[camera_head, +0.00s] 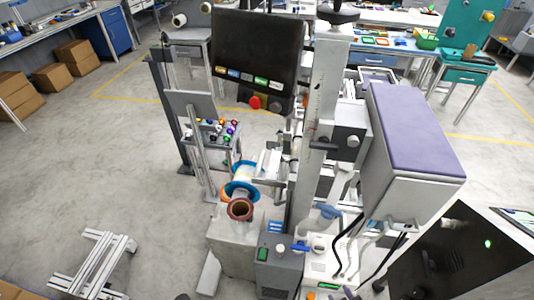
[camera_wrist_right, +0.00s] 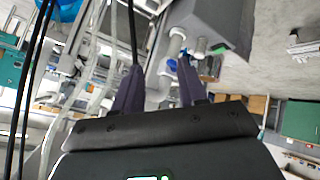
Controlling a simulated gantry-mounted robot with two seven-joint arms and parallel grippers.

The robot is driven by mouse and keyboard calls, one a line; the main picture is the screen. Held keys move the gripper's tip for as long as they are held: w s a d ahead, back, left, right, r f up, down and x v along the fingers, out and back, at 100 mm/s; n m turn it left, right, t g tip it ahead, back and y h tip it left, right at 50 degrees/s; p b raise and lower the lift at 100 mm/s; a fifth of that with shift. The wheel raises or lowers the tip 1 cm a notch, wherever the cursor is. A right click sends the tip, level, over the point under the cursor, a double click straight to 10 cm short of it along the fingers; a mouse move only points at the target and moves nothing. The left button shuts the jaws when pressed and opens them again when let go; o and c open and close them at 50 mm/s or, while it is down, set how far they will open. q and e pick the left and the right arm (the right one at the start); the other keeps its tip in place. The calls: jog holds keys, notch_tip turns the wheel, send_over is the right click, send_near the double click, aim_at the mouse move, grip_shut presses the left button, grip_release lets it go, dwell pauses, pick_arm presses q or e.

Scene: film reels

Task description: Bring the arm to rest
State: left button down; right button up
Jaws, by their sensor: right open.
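My right gripper shows in the right wrist view (camera_wrist_right: 160,72), with its two dark fingers apart and nothing seen between them. In the head view, a black part of my right arm (camera_head: 455,255) with a green light is at the lower right, beside the tall machine (camera_head: 410,145). I cannot make out the fingertips there. My left gripper is in neither view. A blue-rimmed reel (camera_head: 232,190) and a reddish-brown ring (camera_head: 240,209) sit close together at the front left of the machine, away from my right arm.
Black cables (camera_head: 348,250) hang between the machine and my right arm, and cables also run close to the left finger in the wrist view (camera_wrist_right: 134,35). A dark monitor (camera_head: 254,48) stands above the machine. Open floor (camera_head: 100,190) lies to the left, with a metal frame (camera_head: 95,265) on it.

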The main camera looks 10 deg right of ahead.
jog(key=s+a+r+m+g, duration=0.25)
jog(key=s+r+g, duration=0.3)
jog(key=s, duration=0.35)
notch_tip(320, 180, up, 27)
jog(key=d+m+p, duration=0.1)
jog(key=p, duration=2.6)
jog(key=shift+y+p, duration=0.3)
jog(key=shift+p, duration=0.05)
jog(key=shift+w, duration=0.1)
